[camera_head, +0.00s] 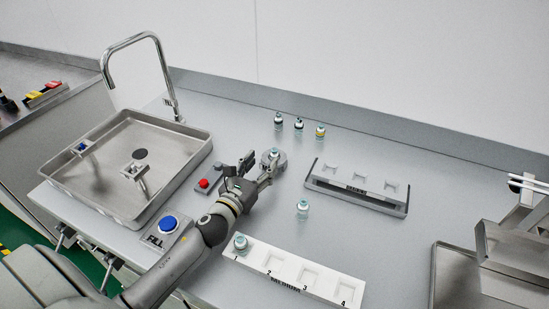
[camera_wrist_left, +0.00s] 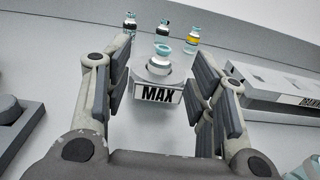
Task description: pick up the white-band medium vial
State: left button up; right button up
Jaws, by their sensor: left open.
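My left gripper (camera_head: 261,165) is open, with its fingers pointing toward a small grey holder marked MAX. In the left wrist view the open left gripper (camera_wrist_left: 162,82) has one finger on each side of the holder (camera_wrist_left: 158,96). A vial with a teal cap and a pale body (camera_wrist_left: 162,56) sits upright in that holder, between and beyond the fingers; it also shows in the head view (camera_head: 274,153). No finger visibly touches it. Its band is too small to tell for certain. Another pale teal-capped vial (camera_head: 303,208) stands alone on the counter. My right gripper is not in view.
Three vials (camera_head: 298,124) stand at the back, one yellow-banded. A white numbered rack (camera_head: 290,277) holds a vial in slot 1. A grey-framed rack (camera_head: 356,190) stands to the right. A sink (camera_head: 120,205), red button (camera_head: 204,183) and blue button (camera_head: 168,223) lie left.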

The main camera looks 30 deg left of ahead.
aim_at(273, 152)
pick_arm(q)
jog(key=shift+w+d+p, duration=0.2)
jog(key=shift+w+p, duration=0.4)
jog(key=shift+w, duration=2.5)
jog(key=c, duration=0.9)
